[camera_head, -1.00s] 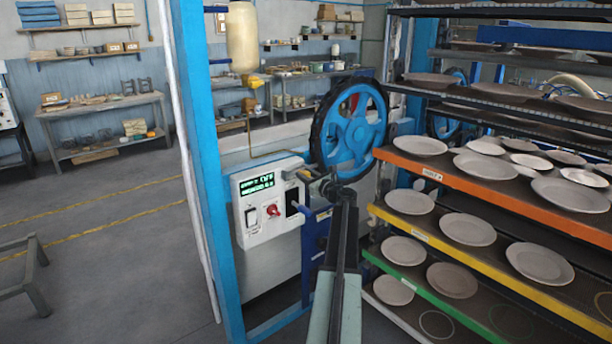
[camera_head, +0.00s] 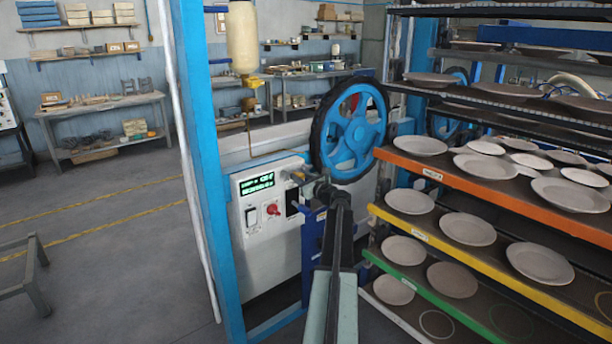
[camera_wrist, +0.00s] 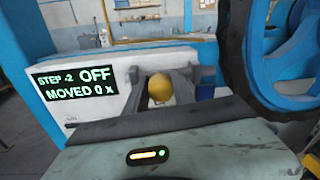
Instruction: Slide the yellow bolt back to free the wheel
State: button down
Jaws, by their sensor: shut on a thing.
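The yellow bolt (camera_wrist: 160,88) shows as a rounded yellow knob in the middle of the wrist view, between the grey fingers of my gripper (camera_wrist: 168,80). The fingers are shut on it, one on each side. The rest of the bolt is hidden behind the fingers. In the head view my gripper (camera_head: 309,180) is small, at the lower left of the wheel and by the control box. The blue wheel (camera_head: 347,140) with a dark rim stands upright; its blue spokes (camera_wrist: 285,70) fill the right of the wrist view.
A white control box (camera_head: 268,205) with a red knob and green display stands left of my gripper; the display (camera_wrist: 73,85) reads "OFF" and "MOVED 0". A blue post (camera_head: 200,150) stands left of it. Shelves of plates, with an orange edge (camera_head: 480,185), stand close on the right.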

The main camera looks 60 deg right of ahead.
jog(key=shift+w+a, duration=0.25)
jog(key=shift+a, duration=0.55)
jog(key=c, duration=1.3)
grip_release()
jog(key=shift+c, duration=0.2)
jog(key=v, duration=0.8)
jog(key=shift+w, duration=0.1)
